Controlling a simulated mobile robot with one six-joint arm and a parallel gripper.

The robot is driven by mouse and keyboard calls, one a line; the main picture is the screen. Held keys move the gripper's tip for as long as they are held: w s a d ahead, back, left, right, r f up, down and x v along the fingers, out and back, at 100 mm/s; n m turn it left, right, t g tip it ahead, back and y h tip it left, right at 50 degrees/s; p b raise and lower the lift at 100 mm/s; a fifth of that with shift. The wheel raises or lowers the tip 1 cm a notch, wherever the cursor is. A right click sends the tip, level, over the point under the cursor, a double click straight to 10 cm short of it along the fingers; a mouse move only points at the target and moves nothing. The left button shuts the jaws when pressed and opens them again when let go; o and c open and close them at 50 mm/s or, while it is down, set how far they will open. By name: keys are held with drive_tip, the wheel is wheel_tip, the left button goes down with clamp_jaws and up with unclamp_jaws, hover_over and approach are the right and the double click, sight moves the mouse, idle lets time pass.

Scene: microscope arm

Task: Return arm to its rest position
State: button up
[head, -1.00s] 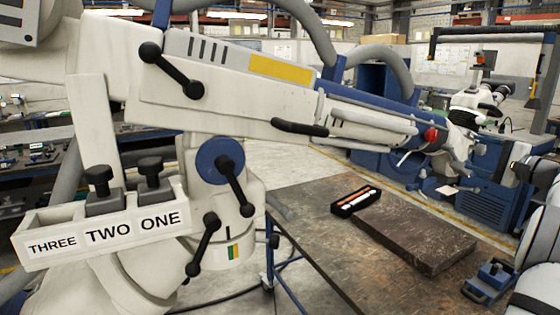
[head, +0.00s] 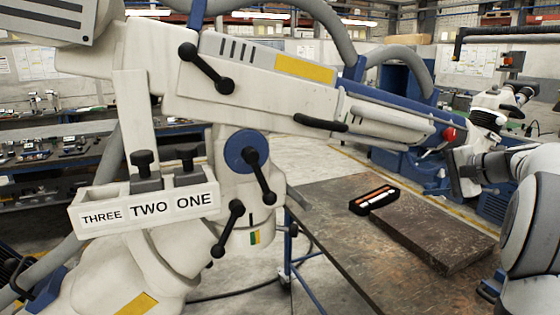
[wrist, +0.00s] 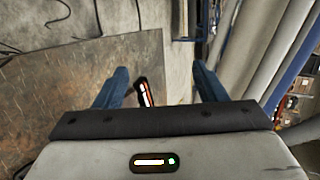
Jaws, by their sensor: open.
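The big white microscope arm (head: 240,85) crosses the head view from upper left to centre right, with a yellow panel and black ball-ended levers. Its long front part slopes down to a red knob (head: 449,134) above the back of the workbench. My gripper enters from the right in the head view, close to this knob end; its fingers are hard to make out there. In the wrist view my gripper (wrist: 160,80) has its two blue fingers wide apart, with nothing held between them. Pale tubes (wrist: 270,45) run beyond the right finger; I cannot tell whose.
The workbench (head: 335,205) bears a dark slab (head: 435,235) and a black tray (head: 375,199) of white and orange rods. The tray (wrist: 145,92) shows below my fingers in the wrist view. A labelled box (head: 145,207) hangs at left. A white microscope (head: 490,110) stands behind.

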drive_tip(key=s+a+f+n+g+h, duration=0.1)
drive_tip(key=s+a+f+n+g, duration=0.2)
drive_tip(key=s+a, duration=0.45)
drive_tip(key=s+a+f+n+g+h, duration=0.15)
drive_tip(key=s+a+f, duration=0.3)
drive_tip(key=a, duration=0.65)
drive_tip(key=s+a+f+n+g+h, duration=0.1)
drive_tip(key=s+a+f+n+h, duration=0.1)
drive_tip(key=s, duration=0.8)
drive_tip(key=s+a+f+n+g+h, duration=0.1)
drive_tip(key=s+a+f+n+h, duration=0.2)
drive_tip(key=s, duration=0.7)
drive_tip(key=shift+f+n, duration=1.25)
drive_tip(key=shift+f, duration=1.05)
drive_tip(key=shift+g, duration=0.25)
